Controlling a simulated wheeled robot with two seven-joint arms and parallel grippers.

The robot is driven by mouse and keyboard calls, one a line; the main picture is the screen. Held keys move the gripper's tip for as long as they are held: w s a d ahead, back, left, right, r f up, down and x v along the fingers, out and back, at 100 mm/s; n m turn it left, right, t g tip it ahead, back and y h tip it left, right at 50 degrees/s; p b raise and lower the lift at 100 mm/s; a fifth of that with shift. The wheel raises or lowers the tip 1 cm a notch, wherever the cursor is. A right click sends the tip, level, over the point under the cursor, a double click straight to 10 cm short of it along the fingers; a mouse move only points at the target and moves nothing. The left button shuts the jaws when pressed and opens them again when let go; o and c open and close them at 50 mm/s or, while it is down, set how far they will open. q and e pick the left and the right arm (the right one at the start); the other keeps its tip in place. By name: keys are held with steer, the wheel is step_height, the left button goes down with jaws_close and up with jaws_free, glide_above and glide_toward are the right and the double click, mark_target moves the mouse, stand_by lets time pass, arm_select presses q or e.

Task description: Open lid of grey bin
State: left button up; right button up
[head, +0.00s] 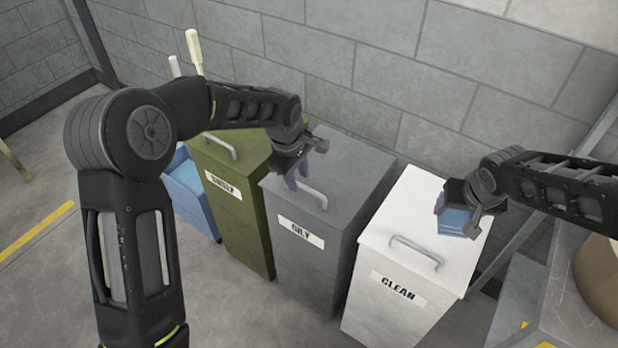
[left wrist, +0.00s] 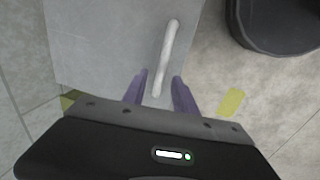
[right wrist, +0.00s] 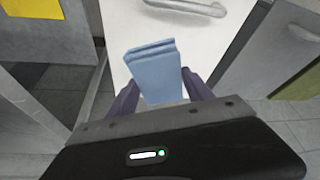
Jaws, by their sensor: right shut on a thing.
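The grey bin (head: 326,238) labelled "OILY" stands between a green bin and a white bin, its lid (head: 341,165) shut. A bar handle (head: 309,194) sits on the lid; it also shows in the left wrist view (left wrist: 167,55). My left gripper (head: 297,182) is over the lid, its fingers (left wrist: 159,88) open, one on each side of the handle's near end. I cannot tell whether they touch it. My right gripper (head: 456,222) is shut on a folded blue cloth (right wrist: 155,72) above the white bin's lid.
The green bin (head: 232,205) and a blue container (head: 190,195) stand left of the grey bin. The white bin (head: 420,235) labelled "CLEAN" stands to its right with its lid shut. A block wall (head: 400,75) rises close behind the bins. The floor in front is clear.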

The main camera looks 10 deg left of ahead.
arm_select(q)
steer(key=shift+w+f, duration=0.15)
steer(key=shift+f, duration=0.6)
steer(key=shift+c, duration=0.5)
jaws_close()
stand_by(0.4)
